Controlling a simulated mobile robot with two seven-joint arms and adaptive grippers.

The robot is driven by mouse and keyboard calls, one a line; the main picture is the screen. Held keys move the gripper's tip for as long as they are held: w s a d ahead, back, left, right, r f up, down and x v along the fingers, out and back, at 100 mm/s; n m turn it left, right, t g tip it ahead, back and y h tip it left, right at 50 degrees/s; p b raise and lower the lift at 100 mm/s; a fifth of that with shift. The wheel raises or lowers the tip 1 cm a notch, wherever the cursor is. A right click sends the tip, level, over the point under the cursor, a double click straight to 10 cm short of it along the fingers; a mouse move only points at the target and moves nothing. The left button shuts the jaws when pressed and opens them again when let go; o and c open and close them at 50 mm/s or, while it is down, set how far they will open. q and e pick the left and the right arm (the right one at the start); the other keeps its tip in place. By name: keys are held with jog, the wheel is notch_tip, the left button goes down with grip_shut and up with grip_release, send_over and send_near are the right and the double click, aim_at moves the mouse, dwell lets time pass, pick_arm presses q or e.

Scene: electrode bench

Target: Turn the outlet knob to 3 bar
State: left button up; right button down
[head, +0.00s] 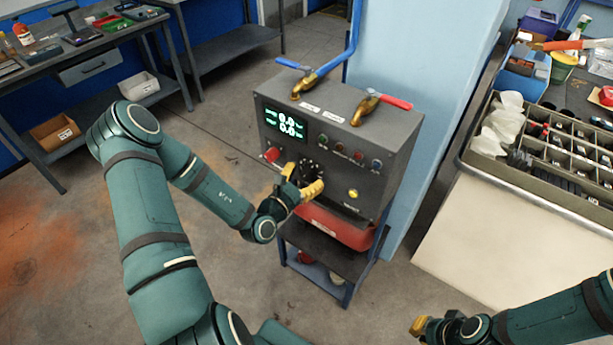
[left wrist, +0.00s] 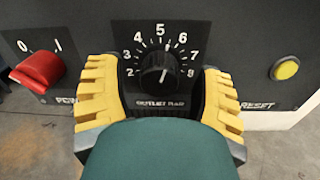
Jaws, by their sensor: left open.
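The black outlet knob (left wrist: 162,78) sits on a dark panel inside a printed scale from 2 to 8, labelled "OUTLET BAR". Its white pointer seems to aim up and slightly right, between 5 and 6. My left gripper (left wrist: 160,100) is open, with one yellow finger on each side of the knob and visible gaps to it. In the head view my left gripper (head: 300,185) is at the front of the grey console (head: 335,135) and partly hides the dial.
A red power switch (left wrist: 38,70) is left of the knob and a yellow reset button (left wrist: 286,68) is right of it. The display (head: 287,126) shows 0.0 twice. Blue (head: 293,63) and red (head: 396,102) valve handles top the console. A divided tray (head: 540,150) stands at right.

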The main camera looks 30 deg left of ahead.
pick_arm(q)
jog(key=shift+w, duration=0.4)
